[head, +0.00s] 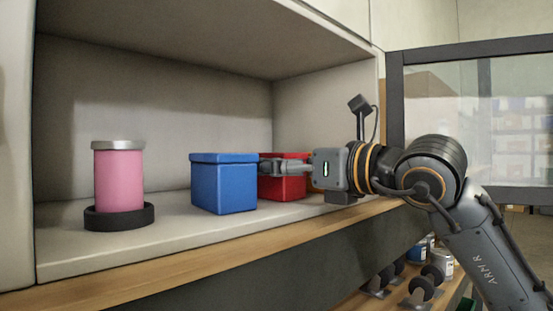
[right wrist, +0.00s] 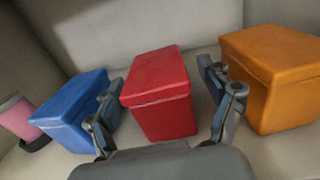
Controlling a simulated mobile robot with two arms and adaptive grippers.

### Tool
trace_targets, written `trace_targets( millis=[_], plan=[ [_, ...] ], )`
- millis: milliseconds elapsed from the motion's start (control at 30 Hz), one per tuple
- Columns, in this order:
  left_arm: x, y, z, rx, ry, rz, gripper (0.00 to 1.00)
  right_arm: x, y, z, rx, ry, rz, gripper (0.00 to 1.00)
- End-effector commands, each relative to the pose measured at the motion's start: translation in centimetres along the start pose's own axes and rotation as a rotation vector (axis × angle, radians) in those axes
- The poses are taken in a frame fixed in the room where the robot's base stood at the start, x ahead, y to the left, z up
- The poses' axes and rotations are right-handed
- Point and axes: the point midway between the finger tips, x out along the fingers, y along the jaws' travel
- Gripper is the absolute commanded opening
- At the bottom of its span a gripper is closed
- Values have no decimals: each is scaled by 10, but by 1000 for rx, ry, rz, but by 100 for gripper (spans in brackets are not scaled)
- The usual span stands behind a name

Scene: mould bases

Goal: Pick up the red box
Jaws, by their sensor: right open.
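The red box (head: 283,186) sits on the shelf, partly hidden behind my right gripper (head: 272,168) in the head view. In the right wrist view the red box (right wrist: 159,95) is in the middle, upright with its lid on. My right gripper (right wrist: 166,105) is open, with one finger on each side of the red box. The left finger lies between the red and blue boxes, the right finger between the red and orange boxes. I cannot tell whether either finger touches the red box. My left gripper is not in view.
A blue box (head: 224,184) stands left of the red box, and an orange box (right wrist: 272,80) stands to its right. A pink canister (head: 119,180) stands in a black ring base (head: 120,217) at far left. The shelf has side and back walls and a low ceiling.

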Motion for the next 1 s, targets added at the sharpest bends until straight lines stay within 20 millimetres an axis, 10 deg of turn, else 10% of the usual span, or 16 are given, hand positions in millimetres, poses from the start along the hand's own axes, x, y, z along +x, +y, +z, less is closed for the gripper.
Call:
trace_targets(
  millis=[500,833,1000],
  plan=[
    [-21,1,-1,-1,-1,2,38,26,0,0,-1,0,0,81],
    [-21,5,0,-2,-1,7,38,25,0,1,0,0,0,14],
    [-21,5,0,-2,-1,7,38,25,0,2,-1,-2,0,9]
  ],
)
